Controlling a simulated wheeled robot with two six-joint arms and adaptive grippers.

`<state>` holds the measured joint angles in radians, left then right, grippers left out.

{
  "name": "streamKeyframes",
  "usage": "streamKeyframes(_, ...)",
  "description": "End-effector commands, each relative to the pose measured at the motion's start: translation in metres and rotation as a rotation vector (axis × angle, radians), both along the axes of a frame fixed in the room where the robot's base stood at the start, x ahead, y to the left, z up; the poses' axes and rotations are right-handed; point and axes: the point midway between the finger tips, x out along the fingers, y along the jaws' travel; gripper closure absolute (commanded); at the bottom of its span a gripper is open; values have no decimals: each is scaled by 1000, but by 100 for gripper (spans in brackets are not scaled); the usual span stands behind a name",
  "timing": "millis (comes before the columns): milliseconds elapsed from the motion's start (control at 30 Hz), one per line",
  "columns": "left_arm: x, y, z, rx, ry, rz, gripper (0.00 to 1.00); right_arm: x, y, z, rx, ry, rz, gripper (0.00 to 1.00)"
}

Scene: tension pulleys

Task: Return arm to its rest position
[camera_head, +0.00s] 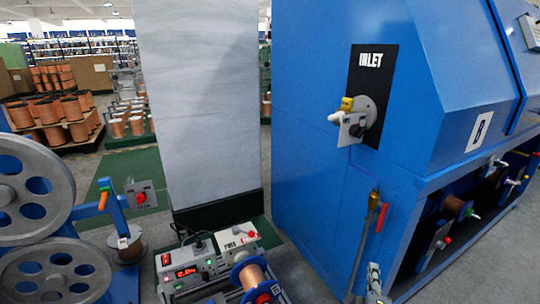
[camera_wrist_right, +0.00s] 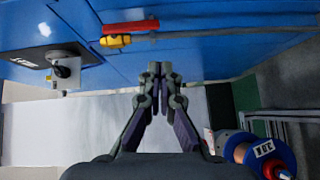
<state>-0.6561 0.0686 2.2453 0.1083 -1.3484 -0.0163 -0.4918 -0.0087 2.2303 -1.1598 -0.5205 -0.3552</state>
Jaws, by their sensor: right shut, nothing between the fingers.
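My right gripper (camera_head: 374,272) shows at the bottom edge of the head view, in front of the blue machine (camera_head: 320,130). In the right wrist view its fingers (camera_wrist_right: 160,76) are together, with nothing between them. It is apart from the red-handled valve (camera_head: 382,217) on the machine's corner, which also shows in the right wrist view (camera_wrist_right: 130,28). Most of my right arm is outside the head view. My left gripper is not in view.
The machine's inlet fitting (camera_head: 355,118) sticks out from its side. A control box (camera_head: 187,270) and a copper wire spool (camera_head: 252,276) stand at the bottom middle. A pale upright panel (camera_head: 198,100) stands behind. Large grey pulleys (camera_head: 30,185) are at the left.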

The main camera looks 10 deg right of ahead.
Motion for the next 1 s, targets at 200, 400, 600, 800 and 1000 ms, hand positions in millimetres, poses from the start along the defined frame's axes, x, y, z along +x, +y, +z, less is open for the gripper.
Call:
streamKeyframes(200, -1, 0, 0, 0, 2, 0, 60, -65, 1, -130, 705, 244, -256, 100)
streamKeyframes(400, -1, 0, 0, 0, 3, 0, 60, -136, 56, -203, 1151, 525, -452, 100)
streamKeyframes(600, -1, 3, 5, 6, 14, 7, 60, -188, 102, -220, 1387, 754, -588, 100)
streamKeyframes(800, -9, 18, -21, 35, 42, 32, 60, -194, 86, -246, 1361, 744, -634, 100)
streamKeyframes(1000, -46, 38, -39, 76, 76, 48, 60, -231, 66, -263, 1322, 743, -682, 100)
